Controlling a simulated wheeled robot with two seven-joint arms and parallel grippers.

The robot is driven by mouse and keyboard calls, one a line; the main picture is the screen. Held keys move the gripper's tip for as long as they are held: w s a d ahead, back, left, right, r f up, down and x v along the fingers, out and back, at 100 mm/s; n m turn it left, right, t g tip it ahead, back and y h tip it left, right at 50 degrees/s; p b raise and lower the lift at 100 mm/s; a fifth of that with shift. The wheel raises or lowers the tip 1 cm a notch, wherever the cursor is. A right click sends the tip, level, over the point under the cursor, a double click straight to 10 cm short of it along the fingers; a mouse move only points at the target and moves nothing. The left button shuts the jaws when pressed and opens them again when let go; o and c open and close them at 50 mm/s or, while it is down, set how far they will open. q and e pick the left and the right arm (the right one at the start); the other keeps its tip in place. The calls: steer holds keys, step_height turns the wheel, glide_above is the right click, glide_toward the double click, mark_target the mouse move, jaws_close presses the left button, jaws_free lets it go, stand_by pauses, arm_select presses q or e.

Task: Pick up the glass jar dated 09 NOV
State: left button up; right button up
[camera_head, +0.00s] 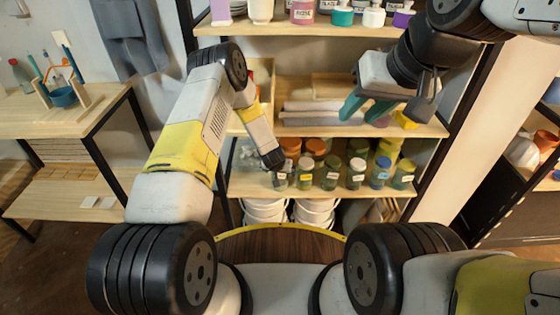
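Several glass jars with small pale labels stand in a row on the lower shelf; one is a green jar (331,174), with a pale-lidded jar (356,174) and a blue jar (380,172) to its right. The labels are too small to read, so I cannot tell which one is dated 09 NOV.
More jars with orange lids (315,147) stand behind the front row. The middle shelf (415,131) above them holds grey folded stacks (310,108) and a yellow item (405,120). White buckets (313,213) stand below. A wooden table (75,120) is at left.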

arm_select(q)
jaws_close()
steer(key=shift+r, duration=0.1)
steer(key=shift+r, duration=0.1)
stand_by(0.3)
